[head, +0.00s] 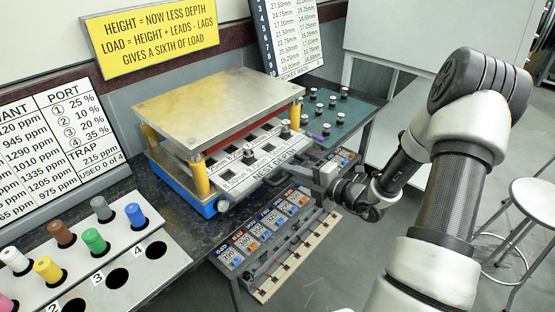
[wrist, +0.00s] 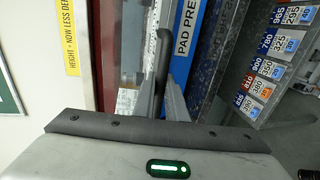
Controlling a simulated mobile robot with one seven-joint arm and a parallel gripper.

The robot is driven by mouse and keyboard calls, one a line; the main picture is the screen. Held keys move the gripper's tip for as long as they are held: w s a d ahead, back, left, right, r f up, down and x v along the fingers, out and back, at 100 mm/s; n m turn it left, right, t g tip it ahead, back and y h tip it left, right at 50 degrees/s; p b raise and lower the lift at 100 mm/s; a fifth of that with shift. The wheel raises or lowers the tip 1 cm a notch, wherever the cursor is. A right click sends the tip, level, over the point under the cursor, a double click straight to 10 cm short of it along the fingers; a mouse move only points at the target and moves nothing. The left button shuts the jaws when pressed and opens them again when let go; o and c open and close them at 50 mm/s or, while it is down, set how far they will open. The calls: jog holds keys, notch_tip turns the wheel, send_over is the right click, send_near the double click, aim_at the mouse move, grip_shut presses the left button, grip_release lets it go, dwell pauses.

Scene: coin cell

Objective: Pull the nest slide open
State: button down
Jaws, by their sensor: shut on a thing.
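The nest slide (head: 236,183) is a pale plate with square pockets and printed lettering. It lies under the press's metal top plate (head: 215,98), and its front part sticks out past the yellow posts. My gripper (head: 322,174) is at the slide's front right side. In the wrist view my gripper's fingers (wrist: 162,95) are closed around a dark upright bar (wrist: 163,48), which looks like the slide's handle. The join between bar and slide is hidden. A few dark round pieces sit on the slide.
A rack of labelled bins (head: 262,238) lies below and in front of the slide. A teal tray (head: 348,112) with several small dark pieces stands behind. A holder with coloured plugs (head: 122,250) is at left. Open floor and a white stool (head: 535,200) are at right.

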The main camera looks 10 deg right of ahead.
jog(key=f+p+v, duration=0.1)
jog(key=p+v, duration=0.1)
jog(key=v, duration=0.6)
jog(key=f+p+v, duration=0.2)
jog(key=v, duration=0.6)
jog(key=shift+s+d+f+p, duration=0.15)
jog(key=shift+s+d+p, duration=0.25)
jog(key=shift+s, duration=0.25)
jog(key=c, duration=2.1)
grip_release()
jog(key=v, duration=1.7)
jog(key=shift+s+d, duration=0.15)
